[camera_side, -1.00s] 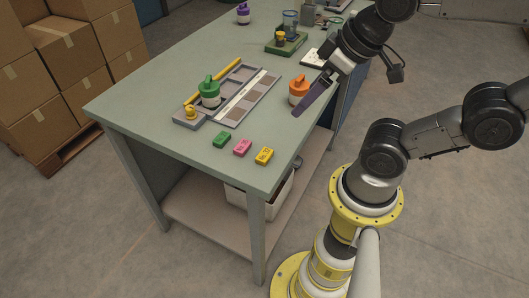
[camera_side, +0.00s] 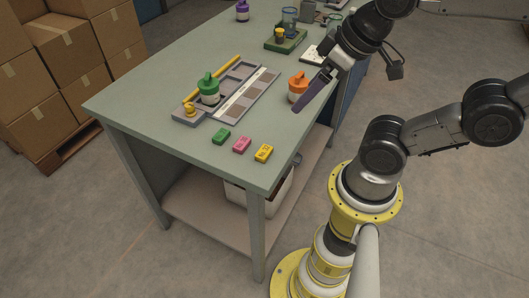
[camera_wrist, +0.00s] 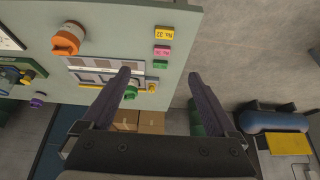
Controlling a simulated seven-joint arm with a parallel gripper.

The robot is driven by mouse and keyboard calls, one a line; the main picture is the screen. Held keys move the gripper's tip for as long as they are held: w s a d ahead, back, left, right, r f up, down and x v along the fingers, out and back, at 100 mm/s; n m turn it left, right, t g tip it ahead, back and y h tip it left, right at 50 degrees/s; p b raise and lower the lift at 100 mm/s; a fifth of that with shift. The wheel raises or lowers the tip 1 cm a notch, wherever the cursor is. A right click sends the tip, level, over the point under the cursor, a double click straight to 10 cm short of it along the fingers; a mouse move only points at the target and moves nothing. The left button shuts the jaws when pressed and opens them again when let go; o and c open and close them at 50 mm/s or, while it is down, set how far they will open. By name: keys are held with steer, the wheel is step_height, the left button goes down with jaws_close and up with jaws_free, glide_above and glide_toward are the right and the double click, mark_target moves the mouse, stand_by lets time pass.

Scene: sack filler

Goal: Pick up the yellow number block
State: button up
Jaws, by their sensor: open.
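The yellow number block (camera_side: 264,153) lies on the bench top near its front right corner, at the right end of a row with a pink block (camera_side: 242,145) and a green block (camera_side: 221,137). In the wrist view the yellow block (camera_wrist: 165,33) is at the top, above the pink block (camera_wrist: 162,51) and green block (camera_wrist: 160,64). My gripper (camera_side: 296,113) is above the bench's right edge, beside the orange-lidded jar (camera_side: 298,88), away from the blocks. In the wrist view its fingers (camera_wrist: 160,72) are wide apart with nothing between them held.
A grey tray (camera_side: 246,105) with a green-lidded jar (camera_side: 208,90) stands mid-bench. A green stand (camera_side: 285,41) and a purple-lidded jar (camera_side: 242,12) are farther back. The bench top (camera_side: 170,130) is clear around the blocks. Cardboard boxes (camera_side: 72,52) are stacked at left.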

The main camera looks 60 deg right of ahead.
steer(key=shift+c, duration=1.2)
steer(key=m+g, duration=0.5)
steer(key=m, duration=1.3)
glide_above(264, 151)
step_height(264, 151, down, 6)
steer(key=shift+g, duration=0.3)
step_height(264, 151, down, 14)
steer(key=shift+r, duration=0.1)
jaws_close()
